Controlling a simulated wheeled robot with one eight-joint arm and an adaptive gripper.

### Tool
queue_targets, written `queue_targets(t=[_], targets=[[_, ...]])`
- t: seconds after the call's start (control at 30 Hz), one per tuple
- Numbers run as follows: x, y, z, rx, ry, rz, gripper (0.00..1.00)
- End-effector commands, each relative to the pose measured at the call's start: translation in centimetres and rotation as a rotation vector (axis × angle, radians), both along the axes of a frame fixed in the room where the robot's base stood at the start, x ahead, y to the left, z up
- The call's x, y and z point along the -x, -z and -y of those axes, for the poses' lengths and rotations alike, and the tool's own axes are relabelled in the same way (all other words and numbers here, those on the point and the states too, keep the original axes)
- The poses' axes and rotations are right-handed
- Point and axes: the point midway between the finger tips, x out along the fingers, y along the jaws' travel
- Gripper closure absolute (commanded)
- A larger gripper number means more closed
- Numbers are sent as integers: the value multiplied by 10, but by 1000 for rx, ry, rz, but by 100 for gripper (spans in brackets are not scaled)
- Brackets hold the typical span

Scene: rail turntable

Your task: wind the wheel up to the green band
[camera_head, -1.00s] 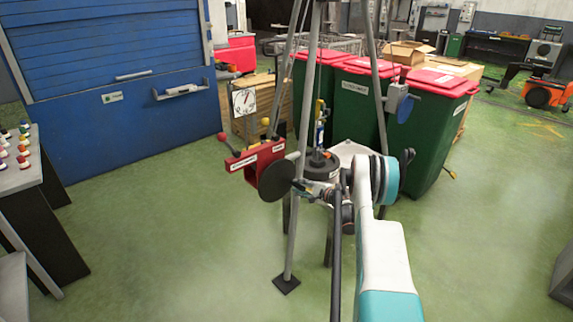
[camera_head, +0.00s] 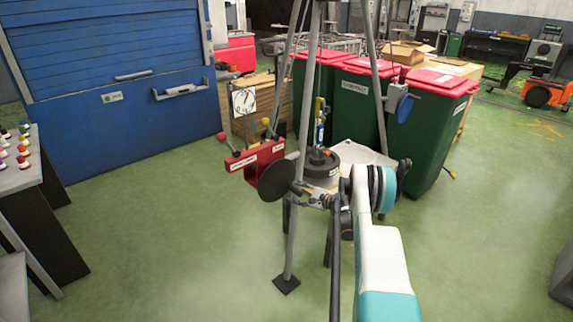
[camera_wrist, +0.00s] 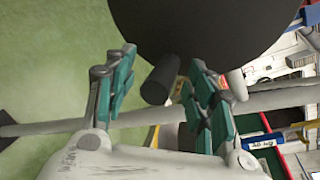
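The dark round wheel (camera_head: 277,180) stands on edge at the red bracket (camera_head: 256,158), in front of a tripod. In the wrist view the wheel (camera_wrist: 205,28) fills the top, and its dark cylindrical handle (camera_wrist: 161,80) sticks out towards me. My gripper (camera_wrist: 160,92) is open, with teal-padded fingers on either side of the handle and visible gaps. In the head view my gripper (camera_head: 312,194) is small and partly hidden beside the wheel. A white dial (camera_head: 243,101) with a dark pointer stands behind; its markings are too small to read, and I cannot make out a green band.
A tripod leg (camera_head: 291,225) stands close to the wheel and its foot rests on the floor. Green bins with red lids (camera_head: 428,125) stand behind to the right. A bench (camera_head: 30,180) with coloured knobs is at the left. The floor right of my arm is clear.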

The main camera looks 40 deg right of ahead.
Motion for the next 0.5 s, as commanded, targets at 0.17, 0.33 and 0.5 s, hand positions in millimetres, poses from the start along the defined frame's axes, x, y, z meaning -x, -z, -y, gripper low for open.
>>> queue_targets(t=[0.17, 0.33, 0.5], targets=[[-1, -1, 0, 0, 1, 2, 50], [6, -1, 1, -1, 1, 2, 50], [19, -2, 2, -1, 2, 2, 50]])
